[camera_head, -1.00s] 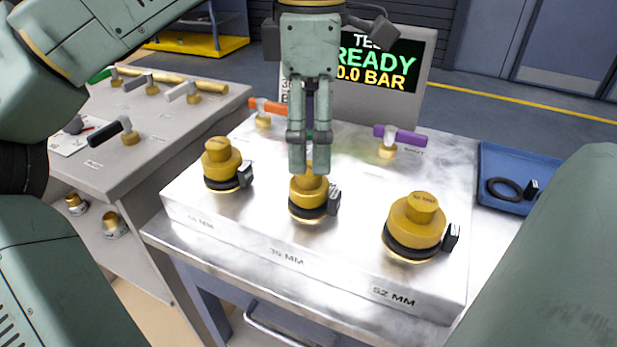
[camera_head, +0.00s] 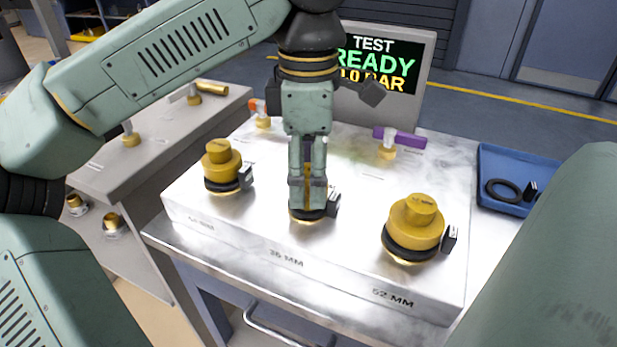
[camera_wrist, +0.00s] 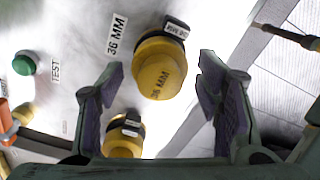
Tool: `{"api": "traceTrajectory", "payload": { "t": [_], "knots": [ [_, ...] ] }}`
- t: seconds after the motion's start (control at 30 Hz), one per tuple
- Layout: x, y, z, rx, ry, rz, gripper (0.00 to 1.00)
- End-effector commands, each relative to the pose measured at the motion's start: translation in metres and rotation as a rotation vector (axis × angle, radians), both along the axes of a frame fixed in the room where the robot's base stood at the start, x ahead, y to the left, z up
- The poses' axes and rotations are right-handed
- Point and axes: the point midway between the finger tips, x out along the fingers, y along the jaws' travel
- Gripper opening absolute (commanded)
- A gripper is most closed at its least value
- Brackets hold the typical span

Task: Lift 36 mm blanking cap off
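The 36 mm blanking cap is yellow with a narrower knob and a black ring at its base. It sits on the middle port of the metal block, mostly behind my gripper (camera_head: 307,205) in the head view. In the wrist view the cap (camera_wrist: 158,78), marked 36 MM, shows between the two spread fingers of my gripper (camera_wrist: 161,66). A gap shows on both sides there, so the gripper is open and not clamped on it. A black tag (camera_head: 332,203) sticks out to the right of the cap's ring.
A yellow cap (camera_head: 221,160) stands left of it and a larger 52 mm cap (camera_head: 414,222) right. Orange and purple-handled valves (camera_head: 400,138) stand behind. A screen (camera_head: 385,62) reads TEST READY. A blue tray (camera_head: 508,165) holds a black ring (camera_head: 503,189).

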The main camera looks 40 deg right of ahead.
Motion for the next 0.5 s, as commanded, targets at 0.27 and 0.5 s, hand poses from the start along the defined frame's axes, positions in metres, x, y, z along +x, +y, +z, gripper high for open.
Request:
{"api": "traceTrajectory", "payload": {
  "t": [0.27, 0.5],
  "knots": [
    [0.0, 0.0, 0.0002, 0.0, 0.0, 0.0, 0.38],
    [-0.0001, 0.0, 0.0002, 0.0, 0.0, 0.0, 0.22]
  ]
}}
